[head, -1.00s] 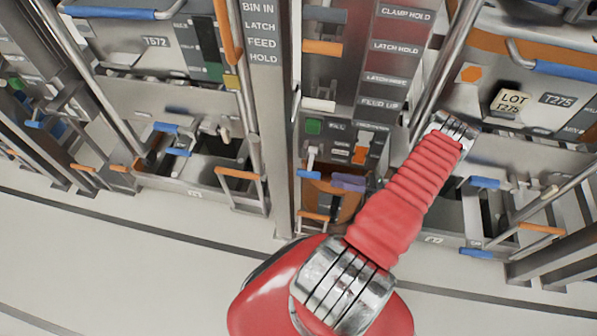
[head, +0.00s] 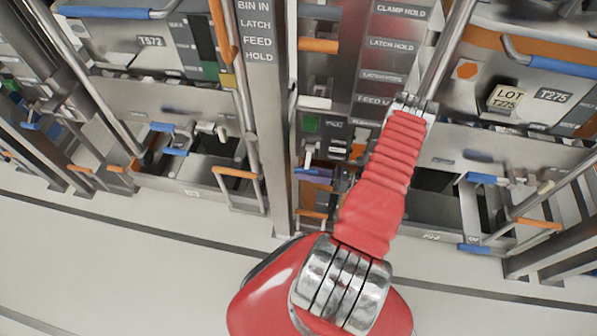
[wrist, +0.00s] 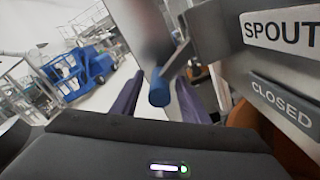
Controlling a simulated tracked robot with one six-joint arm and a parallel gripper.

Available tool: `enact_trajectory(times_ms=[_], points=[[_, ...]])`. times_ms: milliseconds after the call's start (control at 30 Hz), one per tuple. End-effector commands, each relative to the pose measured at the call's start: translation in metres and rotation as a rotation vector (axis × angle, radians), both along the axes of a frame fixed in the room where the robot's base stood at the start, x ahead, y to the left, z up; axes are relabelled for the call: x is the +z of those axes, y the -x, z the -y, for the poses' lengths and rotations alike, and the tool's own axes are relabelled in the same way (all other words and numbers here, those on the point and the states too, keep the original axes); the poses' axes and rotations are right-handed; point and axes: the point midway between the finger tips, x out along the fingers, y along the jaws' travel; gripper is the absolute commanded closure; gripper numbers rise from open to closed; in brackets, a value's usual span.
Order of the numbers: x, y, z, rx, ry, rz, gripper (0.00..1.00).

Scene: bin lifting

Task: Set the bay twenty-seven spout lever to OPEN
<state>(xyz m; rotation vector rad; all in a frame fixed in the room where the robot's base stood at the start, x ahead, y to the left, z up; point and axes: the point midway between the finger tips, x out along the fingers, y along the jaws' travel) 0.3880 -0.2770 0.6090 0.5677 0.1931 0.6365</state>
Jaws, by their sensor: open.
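In the wrist view, a lever with a blue cylindrical grip (wrist: 159,88) on a grey metal arm hangs beside the panel. My gripper (wrist: 158,98) is open, with one purple finger on each side of the blue grip as seen from the wrist. I cannot tell whether either finger touches it or how deep the grip sits between them. A SPOUT plate (wrist: 279,31) and a CLOSED plate (wrist: 285,103) are right of the lever. In the head view my red arm covers most of the gripper and this spot. No bay number is readable near the lever.
Several orange and blue handles stick out nearby. Pale open floor (head: 130,270) lies in front. A blue machine (wrist: 85,70) stands far off.

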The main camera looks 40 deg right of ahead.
Motion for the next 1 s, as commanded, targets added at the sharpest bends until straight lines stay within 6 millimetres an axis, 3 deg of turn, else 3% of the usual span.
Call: enact_trajectory(times_ms=[200, 600, 1000], points=[[0.0, -0.02, -0.015, 0.001, 0.0, 0.0, 0.59], [0.0, -0.024, -0.019, 0.001, 0.0, 0.0, 0.59], [0.0, -0.025, -0.019, 0.001, 0.0, 0.0, 0.87]])
